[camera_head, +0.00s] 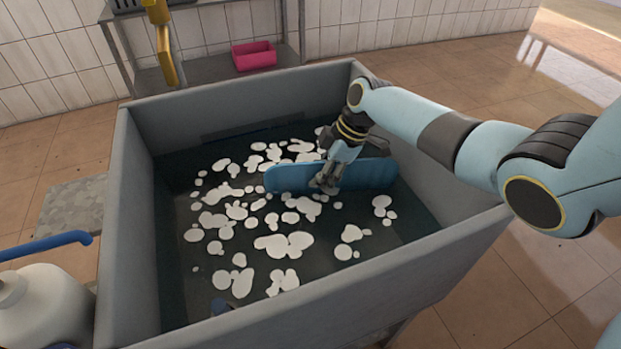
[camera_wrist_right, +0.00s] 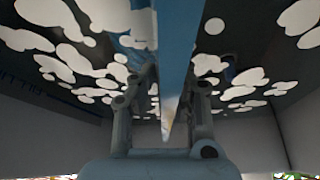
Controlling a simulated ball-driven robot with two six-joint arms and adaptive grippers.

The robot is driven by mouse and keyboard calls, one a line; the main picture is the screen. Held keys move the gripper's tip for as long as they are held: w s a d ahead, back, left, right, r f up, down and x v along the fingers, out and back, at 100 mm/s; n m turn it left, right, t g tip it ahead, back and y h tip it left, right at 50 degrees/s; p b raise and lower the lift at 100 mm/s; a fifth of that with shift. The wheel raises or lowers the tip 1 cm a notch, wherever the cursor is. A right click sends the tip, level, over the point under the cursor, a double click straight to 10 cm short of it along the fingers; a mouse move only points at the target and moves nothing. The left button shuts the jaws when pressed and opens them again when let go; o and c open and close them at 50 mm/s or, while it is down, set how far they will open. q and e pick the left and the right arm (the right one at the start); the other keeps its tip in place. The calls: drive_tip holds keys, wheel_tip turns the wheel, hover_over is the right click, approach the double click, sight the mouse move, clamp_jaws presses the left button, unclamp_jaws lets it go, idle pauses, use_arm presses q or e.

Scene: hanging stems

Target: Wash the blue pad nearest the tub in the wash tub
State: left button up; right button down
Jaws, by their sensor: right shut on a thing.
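The grey wash tub (camera_head: 290,317) holds dark water with white foam patches (camera_head: 284,244) on it. A blue pad (camera_head: 294,178) stands on its long edge in the water, in the far right half of the tub. My right gripper (camera_head: 326,183) is shut on the blue pad, reaching down over the tub's right side. In the right wrist view the pad (camera_wrist_right: 182,50) runs edge-on between the two fingers (camera_wrist_right: 168,110). The pad's lower part is hidden by water and foam. My left gripper is not in view.
A white bottle (camera_head: 40,308) with a blue spout (camera_head: 48,246) stands left of the tub. A pink bin (camera_head: 254,55) sits on a grey shelf behind. Tiled floor lies to the right.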

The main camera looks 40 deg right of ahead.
wheel_tip(320, 180, up, 35)
drive_tip(key=p, duration=1.9)
drive_tip(key=shift+r, duration=0.2)
idle(0.6)
